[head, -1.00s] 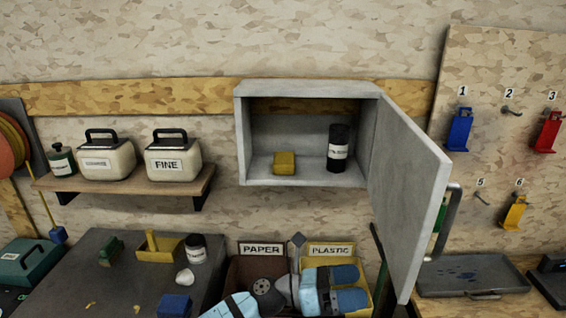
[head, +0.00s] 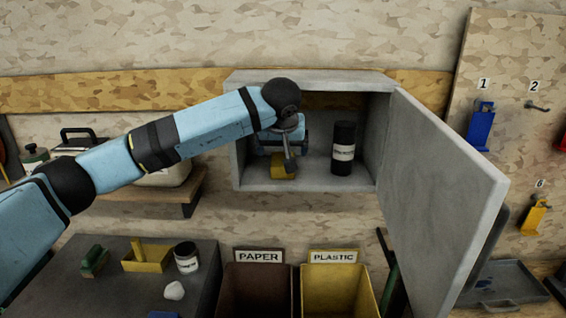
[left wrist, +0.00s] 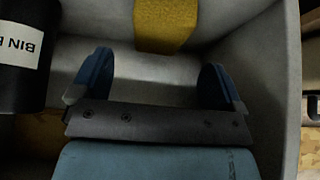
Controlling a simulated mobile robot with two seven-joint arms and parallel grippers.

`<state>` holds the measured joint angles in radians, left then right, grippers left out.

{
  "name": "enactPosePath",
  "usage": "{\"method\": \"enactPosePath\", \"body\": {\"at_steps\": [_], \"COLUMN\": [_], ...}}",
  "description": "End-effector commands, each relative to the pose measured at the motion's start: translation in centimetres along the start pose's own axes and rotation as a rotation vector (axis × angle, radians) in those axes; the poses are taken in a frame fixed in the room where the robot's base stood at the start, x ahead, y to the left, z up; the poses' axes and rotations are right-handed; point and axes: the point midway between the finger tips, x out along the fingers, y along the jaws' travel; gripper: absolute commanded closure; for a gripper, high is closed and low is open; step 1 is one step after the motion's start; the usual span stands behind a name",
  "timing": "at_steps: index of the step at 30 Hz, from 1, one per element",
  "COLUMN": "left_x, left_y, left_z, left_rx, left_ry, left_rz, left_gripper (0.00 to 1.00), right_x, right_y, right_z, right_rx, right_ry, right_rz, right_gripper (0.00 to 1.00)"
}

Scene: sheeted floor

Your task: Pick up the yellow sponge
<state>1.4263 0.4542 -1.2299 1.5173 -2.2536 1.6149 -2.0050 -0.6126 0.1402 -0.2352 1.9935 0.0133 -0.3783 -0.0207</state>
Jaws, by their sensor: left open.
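The yellow sponge (head: 284,171) lies on the floor of the open grey wall cabinet (head: 308,186), left of a black bottle. In the head view my left wrist partly covers it. In the left wrist view the sponge (left wrist: 166,25) shows at the top, beyond the fingertips. My left gripper (left wrist: 155,82) is open and empty inside the cabinet, its two blue fingers spread apart. The sponge is not between them, and a gap of cabinet surface shows. My right gripper is not in view.
The black labelled bottle (head: 343,148) stands beside the sponge; it also shows in the left wrist view (left wrist: 24,62). The cabinet door (head: 435,200) hangs open to the right. PAPER (head: 258,285) and PLASTIC (head: 338,290) bins stand below.

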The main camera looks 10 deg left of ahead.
Motion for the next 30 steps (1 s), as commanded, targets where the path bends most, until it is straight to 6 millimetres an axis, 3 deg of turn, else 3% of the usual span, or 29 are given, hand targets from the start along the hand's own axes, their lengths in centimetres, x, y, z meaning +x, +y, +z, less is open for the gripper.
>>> {"method": "enactPosePath", "body": {"at_steps": [15,24,30], "left_x": [6.4,7.0,7.0], "left_y": [0.1,0.1,0.1], "left_z": [-0.3,-0.3,-0.3], "left_rx": [0.000,0.001,0.001], "left_ry": [-0.002,0.001,0.001], "left_rz": [-0.001,0.000,0.000], "left_gripper": [0.06,0.06,0.52], "right_x": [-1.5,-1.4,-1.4], "right_y": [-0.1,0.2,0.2], "right_z": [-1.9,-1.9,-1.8], "right_rx": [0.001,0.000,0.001], "right_ry": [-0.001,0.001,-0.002], "right_rz": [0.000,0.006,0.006], "right_gripper": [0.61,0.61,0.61]}}
